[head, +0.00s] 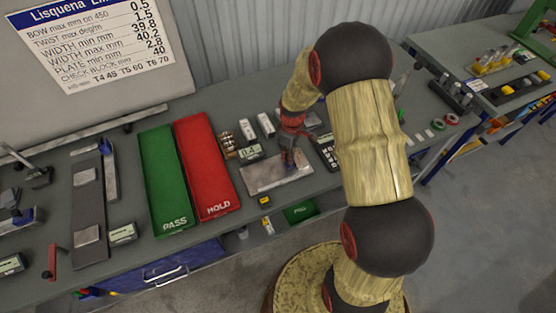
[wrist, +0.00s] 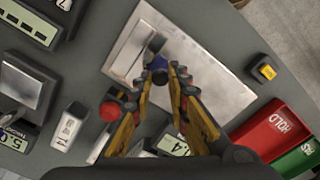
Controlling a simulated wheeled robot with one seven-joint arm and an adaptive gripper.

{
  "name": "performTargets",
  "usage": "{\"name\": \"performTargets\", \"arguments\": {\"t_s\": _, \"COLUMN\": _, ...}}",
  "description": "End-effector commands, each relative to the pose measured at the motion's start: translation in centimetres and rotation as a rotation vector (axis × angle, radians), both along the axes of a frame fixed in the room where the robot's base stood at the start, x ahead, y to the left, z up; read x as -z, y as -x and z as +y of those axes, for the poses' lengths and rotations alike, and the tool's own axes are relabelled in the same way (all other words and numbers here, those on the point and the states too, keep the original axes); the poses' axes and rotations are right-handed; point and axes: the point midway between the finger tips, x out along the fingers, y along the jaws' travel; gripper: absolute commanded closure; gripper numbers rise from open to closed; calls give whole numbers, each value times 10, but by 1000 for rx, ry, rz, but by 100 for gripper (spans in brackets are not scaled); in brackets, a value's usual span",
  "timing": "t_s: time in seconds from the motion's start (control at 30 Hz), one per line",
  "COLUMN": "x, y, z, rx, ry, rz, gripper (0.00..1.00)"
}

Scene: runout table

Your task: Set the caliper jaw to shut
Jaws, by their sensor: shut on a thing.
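My gripper (head: 289,158) reaches down over a bright metal plate (head: 262,180) on the table. A short dark grey piece (wrist: 154,43) stands just beyond the knob, above the plate (wrist: 215,75). The fingers hide much of the caliper, so the jaw gap cannot be seen. A small display (head: 249,152) beside the plate seems to read 0.4; its lower part shows between the fingers in the wrist view (wrist: 172,146).
The red HOLD tray (head: 207,165) and green PASS tray (head: 164,175) lie left of the plate. A small yellow-topped block (head: 264,201) sits at the front edge. Several gauges and white blocks (head: 265,124) crowd the back. A red knob (wrist: 109,110) is close to one finger.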

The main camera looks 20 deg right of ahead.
Motion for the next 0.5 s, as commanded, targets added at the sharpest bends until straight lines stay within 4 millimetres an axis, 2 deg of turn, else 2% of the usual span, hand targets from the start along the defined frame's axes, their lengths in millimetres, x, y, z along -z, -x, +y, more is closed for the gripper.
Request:
{"name": "performTargets", "arguments": {"t_s": 0.33, "x": 0, "y": 0, "z": -5, "rx": -2, "ry": 2, "rz": 1, "gripper": 100}}
{"name": "performTargets", "arguments": {"t_s": 0.37, "x": 0, "y": 0, "z": -5, "rx": -2, "ry": 2, "rz": 1, "gripper": 82}}
{"name": "performTargets", "arguments": {"t_s": 0.5, "x": 0, "y": 0, "z": -5, "rx": -2, "ry": 2, "rz": 1, "gripper": 74}}
